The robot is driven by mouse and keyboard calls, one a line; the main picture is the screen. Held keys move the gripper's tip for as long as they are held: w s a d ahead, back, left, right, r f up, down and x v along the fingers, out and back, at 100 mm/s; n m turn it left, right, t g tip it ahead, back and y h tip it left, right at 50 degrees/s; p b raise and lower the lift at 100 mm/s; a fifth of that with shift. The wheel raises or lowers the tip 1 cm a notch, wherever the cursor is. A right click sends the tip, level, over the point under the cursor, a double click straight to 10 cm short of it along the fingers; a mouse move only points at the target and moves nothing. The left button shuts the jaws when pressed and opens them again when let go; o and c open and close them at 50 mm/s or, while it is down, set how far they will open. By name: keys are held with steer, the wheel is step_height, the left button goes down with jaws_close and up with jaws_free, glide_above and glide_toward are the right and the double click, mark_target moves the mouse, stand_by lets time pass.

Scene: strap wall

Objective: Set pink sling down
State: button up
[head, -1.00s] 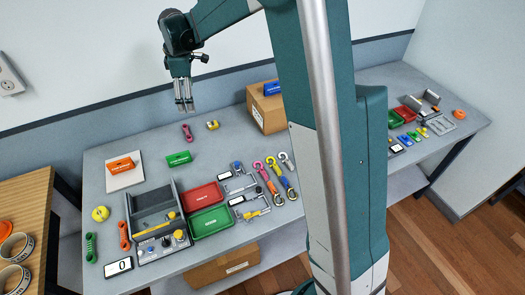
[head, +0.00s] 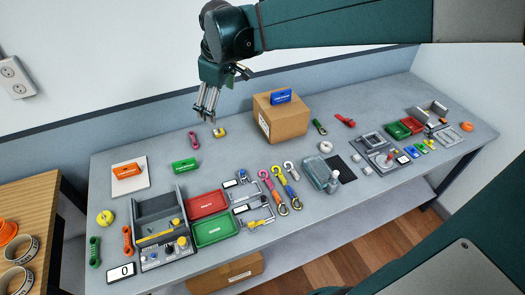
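The pink sling (head: 194,140) is a small dumbbell-shaped loop lying on the back left of the grey bench (head: 240,157). Nothing holds it. My gripper (head: 206,118) points down above the back of the bench, just above and to the right of the sling and apart from it. Its two fingers show a gap, with nothing visible between them. A yellow piece (head: 219,132) lies on the bench just right of the fingertips; I cannot tell how high the fingers are above it. A green sling (head: 94,252) and an orange sling (head: 127,240) lie at the front left.
A cardboard box (head: 282,122) with a blue block (head: 281,96) stands right of my gripper. A green block (head: 184,164) and an orange block (head: 126,171) on a white plate lie nearby. Red (head: 208,203) and green (head: 214,231) trays and several hooks fill the middle front.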

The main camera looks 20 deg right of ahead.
steer(key=s+d+f+m+t, duration=0.1)
steer(key=s+m, duration=0.3)
steer(key=s, duration=0.9)
steer(key=s+d+f+m+t, duration=0.2)
steer(key=s+d+m, duration=0.2)
steer(key=s, duration=1)
steer(key=shift+d+f+m+t, duration=0.25)
steer(key=shift+m+t, duration=0.05)
steer(key=shift+m, duration=0.2)
steer(key=shift+f, duration=0.15)
steer(key=shift+f+b, duration=1.5)
steer(key=shift+b, duration=0.15)
